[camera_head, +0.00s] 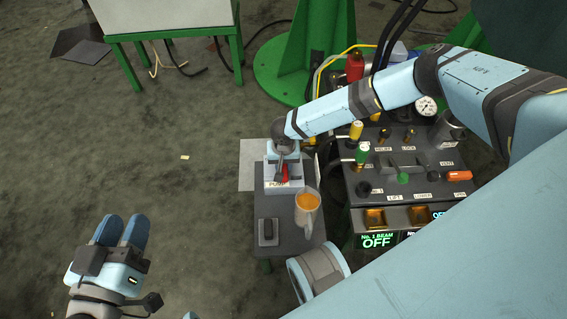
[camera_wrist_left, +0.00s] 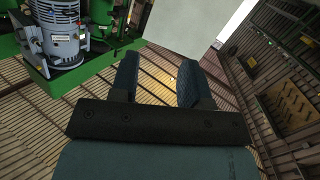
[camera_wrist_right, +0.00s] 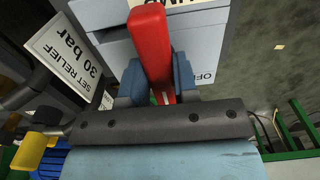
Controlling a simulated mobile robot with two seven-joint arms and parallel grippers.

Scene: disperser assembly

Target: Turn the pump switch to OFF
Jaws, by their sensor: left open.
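The pump switch (camera_head: 284,173) is a red lever on a light grey box (camera_head: 296,186) labelled PUMP, on a small dark table. In the right wrist view the red lever (camera_wrist_right: 150,45) lies between the blue fingers of my right gripper (camera_wrist_right: 158,82), which appear shut on it from both sides. Part of an OFF label (camera_wrist_right: 207,77) shows on the box to the right of the lever. In the head view my right gripper (camera_head: 284,158) is over the box and partly hides the lever. My left gripper (camera_head: 122,231) is open and empty, far left of the table.
A control console (camera_head: 404,180) with levers and a gauge stands at right.

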